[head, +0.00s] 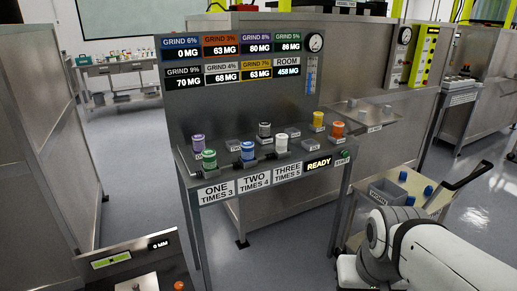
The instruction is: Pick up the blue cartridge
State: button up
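The blue cartridge (247,151), banded blue and white, stands upright on the steel bench (222,177), behind the label "TWO TIMES 4". A green cartridge (209,159) stands to its left and a white one (281,144) to its right. My white arm shows at the lower right, well apart from the blue cartridge. My gripper is not in view.
Purple (198,144), grey (264,130), yellow (318,120) and orange (338,130) cartridges also stand on the bench. A cart (437,205) with a grey bin (386,193) is at the right. A steel partition (40,140) is at the left.

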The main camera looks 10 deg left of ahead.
aim_at(247, 146)
jog(key=z, duration=0.05)
jog(key=i, duration=1.5)
jog(key=u, duration=0.05)
